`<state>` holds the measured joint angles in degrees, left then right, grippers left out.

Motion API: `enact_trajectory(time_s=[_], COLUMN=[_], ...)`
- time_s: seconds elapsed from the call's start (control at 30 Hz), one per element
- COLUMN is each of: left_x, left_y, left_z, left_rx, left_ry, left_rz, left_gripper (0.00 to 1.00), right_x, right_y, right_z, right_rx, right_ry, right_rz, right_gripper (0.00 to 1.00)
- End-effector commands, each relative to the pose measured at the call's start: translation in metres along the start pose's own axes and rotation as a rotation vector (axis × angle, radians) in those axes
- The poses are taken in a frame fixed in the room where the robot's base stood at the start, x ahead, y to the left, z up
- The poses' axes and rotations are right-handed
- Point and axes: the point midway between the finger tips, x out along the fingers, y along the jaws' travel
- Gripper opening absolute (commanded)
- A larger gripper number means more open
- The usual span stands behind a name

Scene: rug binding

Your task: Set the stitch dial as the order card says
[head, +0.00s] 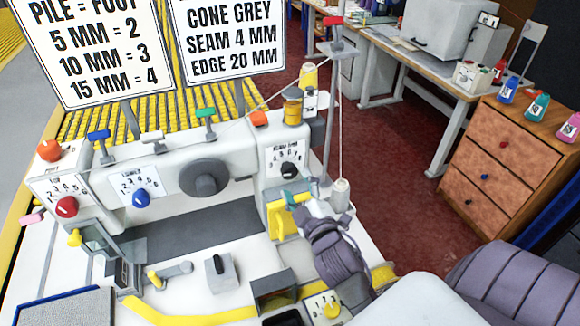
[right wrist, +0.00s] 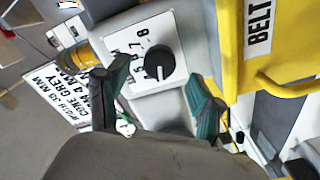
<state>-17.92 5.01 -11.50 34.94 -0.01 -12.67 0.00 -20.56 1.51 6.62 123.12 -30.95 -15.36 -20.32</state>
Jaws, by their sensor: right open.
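The order card (head: 228,40) stands above the machine; its visible lines read "CONE GREY", "SEAM 4 MM" and "EDGE 20 MM", and its top is cut off. A black dial (head: 288,170) sits on a white numbered plate at the machine's right end; its heading is too small to read surely. In the right wrist view this dial (right wrist: 160,62) lies between the teal-tipped fingers of my right gripper (right wrist: 158,82), which is open. I cannot tell whether they touch it. In the head view the right gripper (head: 293,198) is just below the dial. My left gripper is out of view.
A red dial (head: 66,207) and a blue dial (head: 141,198) sit further left on the machine. The yellow belt cover (right wrist: 238,45) is close beside the right gripper. A thread stand (head: 333,100) rises behind it. A pile-to-foot chart (head: 92,55) stands at upper left.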

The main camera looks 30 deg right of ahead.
Motion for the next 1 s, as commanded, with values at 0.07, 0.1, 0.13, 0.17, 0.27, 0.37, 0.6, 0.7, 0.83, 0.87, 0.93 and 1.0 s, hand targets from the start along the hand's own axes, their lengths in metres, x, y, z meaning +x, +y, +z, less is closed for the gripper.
enact_trajectory(time_s=[0.07,0.1,0.13,0.17,0.27,0.37,0.6,0.7,0.83,0.87,0.93,1.0], left_x=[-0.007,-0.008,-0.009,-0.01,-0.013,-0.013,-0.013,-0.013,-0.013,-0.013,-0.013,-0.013], left_y=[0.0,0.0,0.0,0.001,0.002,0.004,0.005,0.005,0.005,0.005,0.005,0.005], left_z=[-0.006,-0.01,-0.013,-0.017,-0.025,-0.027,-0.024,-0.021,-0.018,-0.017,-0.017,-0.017], left_rx=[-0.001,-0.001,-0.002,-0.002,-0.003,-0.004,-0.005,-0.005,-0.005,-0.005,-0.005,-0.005], left_ry=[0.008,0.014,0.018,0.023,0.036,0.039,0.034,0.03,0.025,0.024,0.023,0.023], left_rz=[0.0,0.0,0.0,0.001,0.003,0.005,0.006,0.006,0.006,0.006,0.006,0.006], left_gripper=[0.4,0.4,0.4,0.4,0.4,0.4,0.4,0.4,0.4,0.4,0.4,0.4], right_x=[0.016,0.023,0.027,0.031,0.041,0.047,0.049,0.049,0.049,0.049,0.049,0.048], right_y=[0.002,0.003,0.002,0.002,0.001,0.0,-0.001,-0.001,-0.001,-0.001,-0.001,-0.001], right_z=[-0.002,-0.002,-0.001,-0.001,-0.001,0.0,0.001,0.0,0.0,0.0,0.0,0.0], right_rx=[0.0,0.001,0.001,0.002,0.002,0.002,0.002,0.002,0.002,0.002,0.002,0.002], right_ry=[0.001,0.001,0.0,0.0,-0.001,-0.001,-0.001,-0.001,-0.001,-0.001,-0.001,-0.001], right_rz=[0.001,0.001,0.0,0.001,0.0,-0.001,-0.001,-0.001,-0.001,-0.001,-0.001,-0.001], right_gripper=[0.67,0.67,0.67,0.67,0.67,0.67,0.67,0.62,0.4,0.35,0.23,0.12])
